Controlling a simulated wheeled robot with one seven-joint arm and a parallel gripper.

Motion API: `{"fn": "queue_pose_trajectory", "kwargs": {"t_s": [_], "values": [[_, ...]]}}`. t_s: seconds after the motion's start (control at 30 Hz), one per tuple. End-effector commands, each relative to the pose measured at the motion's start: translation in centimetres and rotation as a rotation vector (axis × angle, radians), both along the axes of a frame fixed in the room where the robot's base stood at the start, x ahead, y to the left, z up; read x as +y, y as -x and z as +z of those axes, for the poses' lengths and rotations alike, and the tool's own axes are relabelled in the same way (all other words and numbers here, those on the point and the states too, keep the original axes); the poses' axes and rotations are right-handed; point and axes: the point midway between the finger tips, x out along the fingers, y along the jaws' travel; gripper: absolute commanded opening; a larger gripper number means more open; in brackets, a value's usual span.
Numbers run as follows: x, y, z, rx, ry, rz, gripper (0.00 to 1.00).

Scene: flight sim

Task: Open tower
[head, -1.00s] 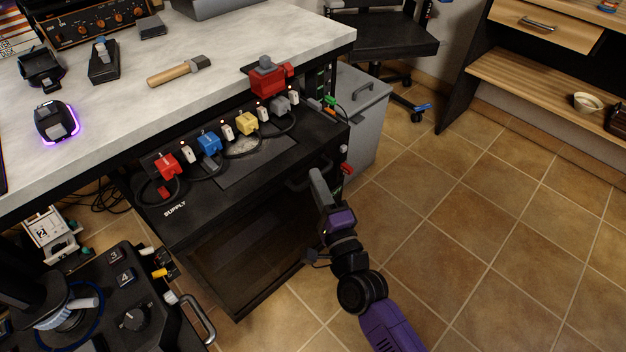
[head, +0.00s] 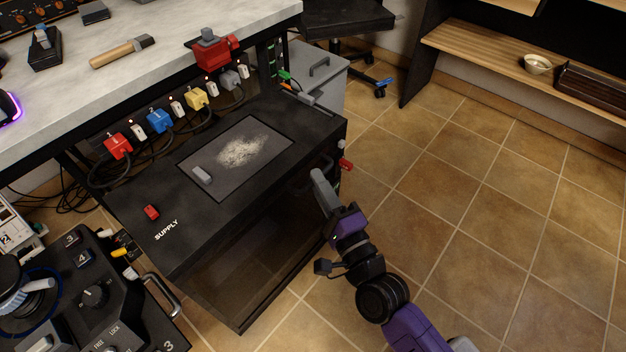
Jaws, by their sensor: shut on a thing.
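The tower is the black cabinet marked SUPPLY (head: 150,190). Its top lies out in front of the desk, with a grey panel bearing a pale dusty patch and a small grey grip. My gripper (head: 317,177) is at the upper right of the tower's front face, shut on the tower's dark handle (head: 299,184). The fingers partly hide the handle. A dark see-through panel (head: 245,250) fills the lower front. A small red switch (head: 151,212) sits on the top near the label.
Several coloured plugs with cables (head: 160,121) line the desk's edge behind the tower. A black control console (head: 95,295) stands close at the lower left. A grey cabinet (head: 320,75) and a chair are behind. The tiled floor at right is clear.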

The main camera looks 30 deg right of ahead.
Motion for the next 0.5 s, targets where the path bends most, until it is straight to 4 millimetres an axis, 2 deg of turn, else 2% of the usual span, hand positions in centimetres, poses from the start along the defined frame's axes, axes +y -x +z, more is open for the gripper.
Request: {"fn": "queue_pose_trajectory", "kwargs": {"t_s": [0.43, 0.47, 0.5], "values": [[-0.25, 0.3, -0.23, 0.004, 0.0, -0.003, 0.0], [-0.25, 0.3, -0.23, 0.004, 0.001, -0.003, 0.16], [-0.24, 0.3, -0.23, 0.004, 0.0, -0.003, 0.24]]}}
